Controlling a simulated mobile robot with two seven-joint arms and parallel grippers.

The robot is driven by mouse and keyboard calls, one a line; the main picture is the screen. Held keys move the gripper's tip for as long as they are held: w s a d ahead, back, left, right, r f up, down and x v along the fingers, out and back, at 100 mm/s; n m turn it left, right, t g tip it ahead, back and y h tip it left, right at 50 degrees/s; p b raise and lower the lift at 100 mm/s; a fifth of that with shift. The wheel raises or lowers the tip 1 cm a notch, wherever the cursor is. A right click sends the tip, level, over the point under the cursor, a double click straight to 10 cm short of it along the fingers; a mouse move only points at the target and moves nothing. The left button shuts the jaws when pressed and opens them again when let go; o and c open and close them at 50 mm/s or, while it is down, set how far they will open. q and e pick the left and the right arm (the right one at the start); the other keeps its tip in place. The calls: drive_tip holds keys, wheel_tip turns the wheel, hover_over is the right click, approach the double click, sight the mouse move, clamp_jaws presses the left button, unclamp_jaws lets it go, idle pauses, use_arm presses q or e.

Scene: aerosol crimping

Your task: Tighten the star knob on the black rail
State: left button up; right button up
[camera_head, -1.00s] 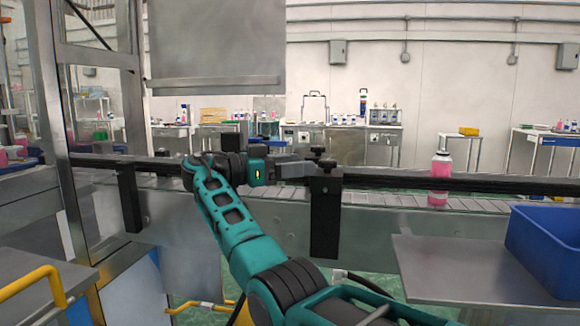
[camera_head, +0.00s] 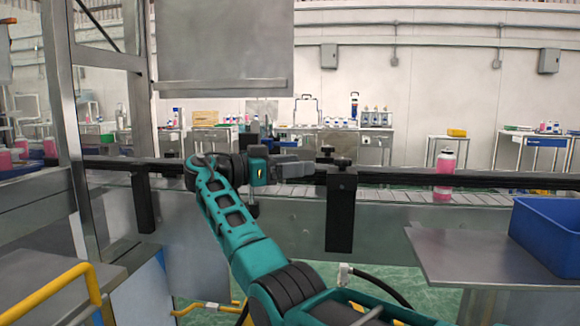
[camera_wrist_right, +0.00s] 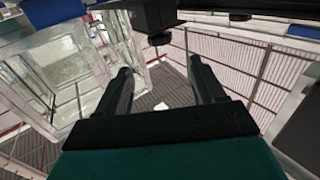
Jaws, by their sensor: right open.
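The black rail (camera_head: 400,179) runs across the head view along the conveyor. A black bracket (camera_head: 339,215) stands on it at the centre, with dark knobs (camera_head: 325,151) at its top; I cannot tell which one is the star knob. My right gripper (camera_head: 300,168) is left of these knobs, close to the bracket, and points right. In the right wrist view its two fingers (camera_wrist_right: 163,82) are wide apart with nothing between them. A black block (camera_wrist_right: 150,14) with a small dark knob (camera_wrist_right: 160,39) is beyond the fingertips. My left gripper is out of view.
A pink-filled bottle (camera_head: 444,174) stands on the conveyor to the right. A blue bin (camera_head: 548,238) rests on a grey table (camera_head: 470,265) at the right. Another black bracket (camera_head: 143,203) and a metal frame post (camera_head: 66,120) stand at the left, with a yellow rail (camera_head: 60,290) below.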

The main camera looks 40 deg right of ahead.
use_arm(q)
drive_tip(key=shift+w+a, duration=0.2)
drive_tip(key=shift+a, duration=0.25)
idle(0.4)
